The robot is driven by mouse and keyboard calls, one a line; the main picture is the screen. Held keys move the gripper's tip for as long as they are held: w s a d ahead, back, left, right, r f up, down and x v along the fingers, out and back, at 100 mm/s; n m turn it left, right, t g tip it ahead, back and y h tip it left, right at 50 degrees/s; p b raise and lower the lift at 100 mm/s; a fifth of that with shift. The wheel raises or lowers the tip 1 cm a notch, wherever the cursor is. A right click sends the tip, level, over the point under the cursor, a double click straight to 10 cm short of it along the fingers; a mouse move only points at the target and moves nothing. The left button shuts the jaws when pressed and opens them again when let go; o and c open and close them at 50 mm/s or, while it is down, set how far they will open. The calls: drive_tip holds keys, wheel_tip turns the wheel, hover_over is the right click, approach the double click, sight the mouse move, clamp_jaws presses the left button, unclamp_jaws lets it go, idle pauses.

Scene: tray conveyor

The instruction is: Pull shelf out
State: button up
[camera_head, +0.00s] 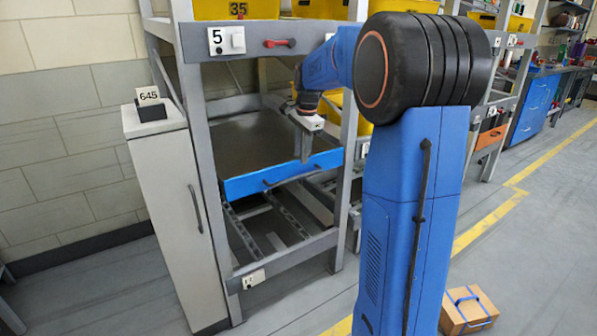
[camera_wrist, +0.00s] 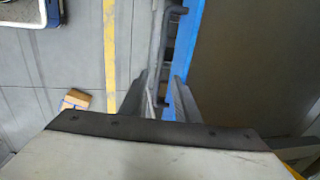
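The shelf is a wide tray with a blue front panel (camera_head: 282,174) and a dark flat top, set in the grey rack marked 5. A dark bar handle (camera_head: 268,184) runs along its front; the right part is hidden. In the wrist view the blue panel edge (camera_wrist: 194,25) and the handle (camera_wrist: 167,45) run down the picture toward my gripper. My gripper (camera_head: 305,160) points down at the shelf's front, right of the handle's visible part. Its two fingers (camera_wrist: 160,80) are apart, with the handle line between them. I cannot tell if they touch it.
The grey rack frame (camera_head: 191,130) surrounds the shelf, with empty rails (camera_head: 288,219) below and a yellow bin (camera_head: 235,9) above. A white cabinet (camera_head: 170,200) stands at the left. A cardboard box (camera_head: 468,311) lies on the floor at lower right. Floor in front is mostly clear.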

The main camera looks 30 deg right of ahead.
sight(298, 177)
drive_tip(key=f, duration=0.2)
drive_tip(key=w+f, duration=0.1)
drive_tip(key=f, duration=0.5)
drive_tip(key=shift+w, duration=0.25)
drive_tip(key=shift+r, duration=0.1)
clamp_jaws()
